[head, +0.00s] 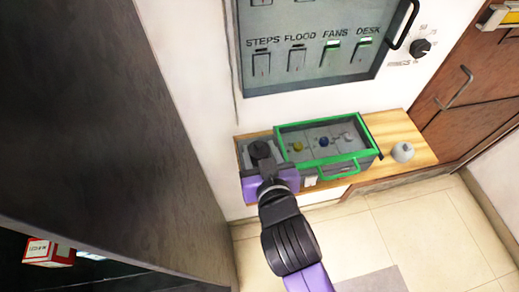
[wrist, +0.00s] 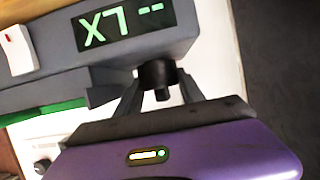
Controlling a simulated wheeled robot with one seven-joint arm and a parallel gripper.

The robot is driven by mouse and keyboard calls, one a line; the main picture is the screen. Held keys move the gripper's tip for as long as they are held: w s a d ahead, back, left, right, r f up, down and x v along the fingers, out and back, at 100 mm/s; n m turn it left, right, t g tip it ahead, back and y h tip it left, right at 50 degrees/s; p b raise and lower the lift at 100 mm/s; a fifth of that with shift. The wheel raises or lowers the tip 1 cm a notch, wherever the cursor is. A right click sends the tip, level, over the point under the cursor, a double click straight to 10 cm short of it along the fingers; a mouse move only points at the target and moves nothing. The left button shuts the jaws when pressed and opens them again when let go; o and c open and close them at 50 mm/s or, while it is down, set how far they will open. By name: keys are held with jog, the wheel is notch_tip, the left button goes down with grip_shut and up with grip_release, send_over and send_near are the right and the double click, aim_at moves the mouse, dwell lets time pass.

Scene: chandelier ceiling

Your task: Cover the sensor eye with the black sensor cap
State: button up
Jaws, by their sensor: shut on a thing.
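My gripper (wrist: 160,88) is shut on the black sensor cap (wrist: 157,73), a short dark cylinder with a narrower knob, held between the two grey fingers. The cap is against or very close to the side of a grey sensor box (wrist: 188,35), whose green display reads "-- LX", upside down in the wrist view. The sensor eye is not visible; the cap and fingers hide that spot. In the head view the grey box (head: 242,152) is at the left end of the shelf, and my purple wrist covers part of it.
A green-rimmed tray (head: 368,150) with several small items stands right of the box on a wooden shelf (head: 405,135). A pale round object (head: 402,152) sits farther right. A switch panel (head: 310,75) hangs above. A dark surface (head: 165,110) fills the left.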

jog(key=shift+f, duration=0.2)
jog(key=o, duration=1)
jog(key=shift+o, duration=0.2)
jog(key=p+v, duration=0.3)
jog(key=v, duration=0.8)
jog(key=shift+p, duration=0.35)
